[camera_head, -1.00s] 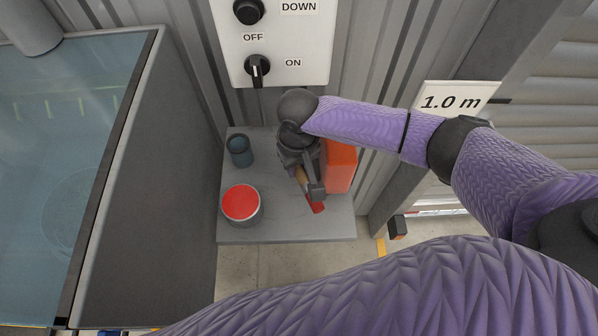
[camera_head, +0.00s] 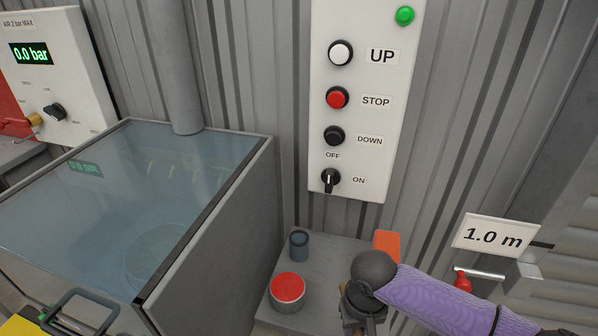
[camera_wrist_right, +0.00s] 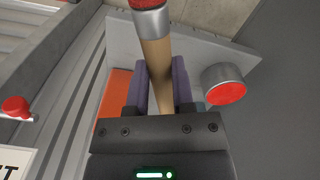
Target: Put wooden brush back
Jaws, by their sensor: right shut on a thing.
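The wooden brush (camera_wrist_right: 156,60) shows in the right wrist view, with a pale wooden handle, a metal ferrule and red bristles cut off at the top edge. My right gripper (camera_wrist_right: 160,84) is shut on its handle, with one purple finger on each side. In the head view my right gripper (camera_head: 362,312) is low in the picture, in front of the grey shelf (camera_head: 328,262); it hides most of the brush. A can with a red top (camera_head: 288,289) and a dark blue-grey cup (camera_head: 299,245) stand on the shelf. My left gripper is not in view.
An orange box (camera_head: 386,243) stands at the shelf's back right, close to my right wrist. A glass-topped grey cabinet (camera_head: 215,235) borders the shelf on the left. A control panel (camera_head: 362,100) hangs above. A red-handled valve (camera_head: 463,283) is on the right.

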